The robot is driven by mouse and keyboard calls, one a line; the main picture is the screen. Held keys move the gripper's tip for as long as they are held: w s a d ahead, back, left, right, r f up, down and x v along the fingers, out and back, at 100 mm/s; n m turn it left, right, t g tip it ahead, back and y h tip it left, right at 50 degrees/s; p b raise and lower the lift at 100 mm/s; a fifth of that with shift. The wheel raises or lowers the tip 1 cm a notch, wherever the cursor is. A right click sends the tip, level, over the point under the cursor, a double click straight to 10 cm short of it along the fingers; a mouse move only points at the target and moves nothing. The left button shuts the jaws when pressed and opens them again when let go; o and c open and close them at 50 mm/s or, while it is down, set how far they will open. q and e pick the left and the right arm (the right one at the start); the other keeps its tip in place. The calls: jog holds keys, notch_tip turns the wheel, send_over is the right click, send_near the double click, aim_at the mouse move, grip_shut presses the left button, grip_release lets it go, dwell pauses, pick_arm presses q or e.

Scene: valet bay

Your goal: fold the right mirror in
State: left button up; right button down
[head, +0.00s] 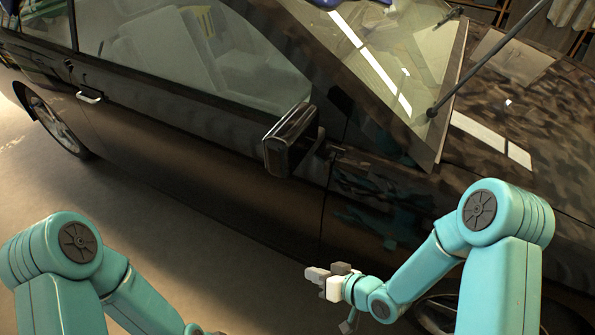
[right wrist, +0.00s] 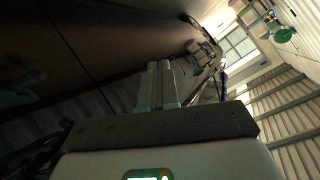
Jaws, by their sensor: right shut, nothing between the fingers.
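The right mirror (head: 290,140) is a dark, glossy housing on the side of the dark car (head: 200,150), by the front corner of the side window. It stands out from the door. My right gripper (head: 318,272) is below and slightly right of the mirror in the head view, apart from it, with its fingers pointing left. Its fingers (right wrist: 161,85) are together and empty in the right wrist view. A small shape beyond them may be the mirror, but I cannot tell. My left arm reaches the bottom edge, where only a scrap of the left gripper (head: 200,331) shows.
The door handle (head: 89,97) is at the left. The windshield (head: 385,60) and bonnet (head: 530,120) are at the right. The floor (head: 130,205) beside the car is clear. The right wrist view shows a ribbed wall (right wrist: 285,110) and a window (right wrist: 238,45).

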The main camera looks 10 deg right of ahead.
jog(key=w+d+r+n+t+y+p, duration=0.1)
jog(key=w+r+n+y, duration=0.15)
jog(key=r, duration=0.55)
jog(key=w+d+r+n+t+y+p, duration=0.1)
jog(key=r+n+y, duration=0.3)
jog(key=r, duration=0.4)
jog(key=d+r+n+p, duration=0.2)
jog(key=d+r+p, duration=0.1)
jog(key=d+r, duration=0.4)
jog(key=shift+w, duration=0.35)
jog(key=shift+r+n, duration=0.1)
jog(key=shift+n, duration=0.15)
jog(key=p, duration=0.4)
send_near(287, 171)
jog(key=x, duration=0.6)
jog(key=shift+w+a, duration=0.25)
jog(key=shift+a, duration=0.1)
